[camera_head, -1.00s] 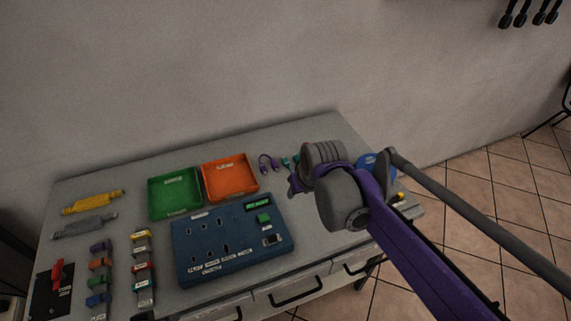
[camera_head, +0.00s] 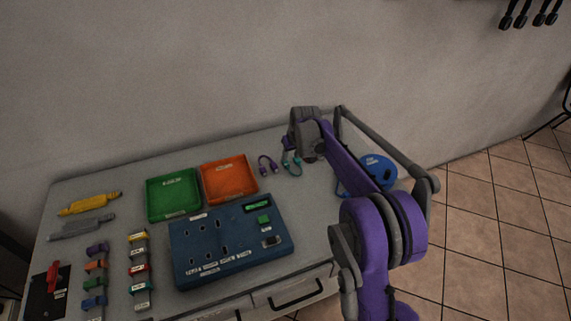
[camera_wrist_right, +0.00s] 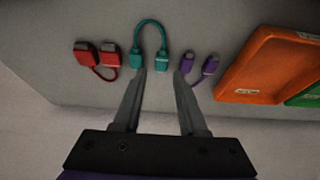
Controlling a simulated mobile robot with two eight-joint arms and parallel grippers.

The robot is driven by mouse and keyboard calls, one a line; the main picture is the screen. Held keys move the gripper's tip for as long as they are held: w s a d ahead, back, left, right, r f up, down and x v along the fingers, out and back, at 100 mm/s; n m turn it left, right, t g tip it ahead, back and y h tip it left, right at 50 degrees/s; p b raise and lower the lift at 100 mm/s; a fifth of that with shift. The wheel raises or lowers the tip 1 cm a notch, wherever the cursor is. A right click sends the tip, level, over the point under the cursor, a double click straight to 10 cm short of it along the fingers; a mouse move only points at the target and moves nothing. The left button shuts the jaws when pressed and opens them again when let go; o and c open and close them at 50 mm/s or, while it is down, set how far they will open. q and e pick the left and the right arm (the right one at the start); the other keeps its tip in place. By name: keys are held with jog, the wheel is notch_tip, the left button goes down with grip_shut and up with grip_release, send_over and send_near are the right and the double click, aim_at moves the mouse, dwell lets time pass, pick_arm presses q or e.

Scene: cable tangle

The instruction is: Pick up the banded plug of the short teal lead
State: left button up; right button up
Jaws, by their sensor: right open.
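The short teal lead (camera_head: 291,163) lies on the workbench near its back, just under my right gripper (camera_head: 287,146), whose fingers barely show in the head view. In the right wrist view the teal lead (camera_wrist_right: 150,28) makes an upside-down U with a plug at each end. One teal plug (camera_wrist_right: 162,61) is between and slightly beyond the open fingertips of my right gripper (camera_wrist_right: 160,74). The other teal plug (camera_wrist_right: 137,57) is beyond the left fingertip. The right gripper holds nothing. My left gripper is out of view.
A purple lead (camera_wrist_right: 209,66) and a red lead (camera_wrist_right: 108,59) lie close on either side. The orange tray (camera_wrist_right: 245,83) and green tray (camera_head: 173,194) stand nearby. A blue panel box (camera_head: 228,245) is in front, and a blue round item (camera_head: 377,165) is to the right.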

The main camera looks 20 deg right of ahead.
aim_at(287, 165)
jog(key=x, duration=0.6)
jog(key=shift+a+f, duration=0.1)
jog(key=shift+a, duration=0.05)
jog(key=shift+s, duration=0.1)
grip_shut()
